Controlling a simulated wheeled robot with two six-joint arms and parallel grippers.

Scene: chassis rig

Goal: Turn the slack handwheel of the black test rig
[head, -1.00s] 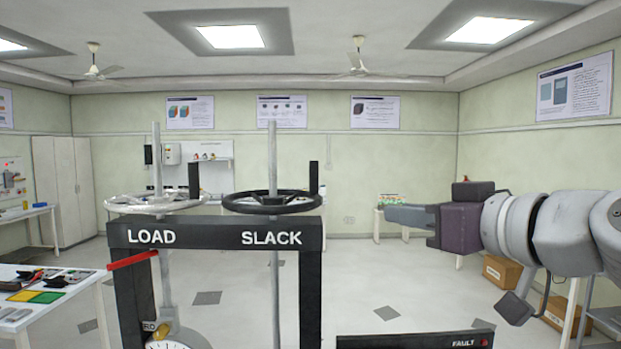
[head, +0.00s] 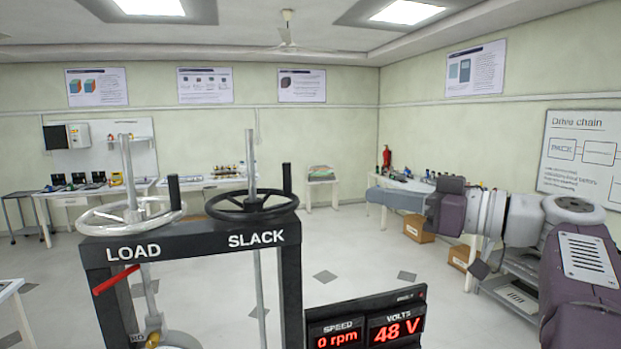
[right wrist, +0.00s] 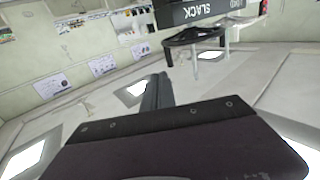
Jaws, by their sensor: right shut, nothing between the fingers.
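The black test rig (head: 190,247) stands in front of me, its top bar marked LOAD and SLACK. The black slack handwheel (head: 252,207) sits above the word SLACK, with an upright black handle (head: 287,178) on its right rim. The silver load handwheel (head: 130,217) is to its left. In the right wrist view the slack handwheel (right wrist: 193,36) appears upside down near the top. My right gripper (head: 385,198) is to the right of the slack handwheel, apart from it, pointing left, shut and empty. In the right wrist view its fingers (right wrist: 157,92) are together. My left gripper is out of view.
A display (head: 366,318) reading 0 rpm and 48 V stands right of the rig, below my right arm. A red lever (head: 116,280) sticks out under the load side. Benches and boxes line the far walls. The air between gripper and slack handwheel looks clear.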

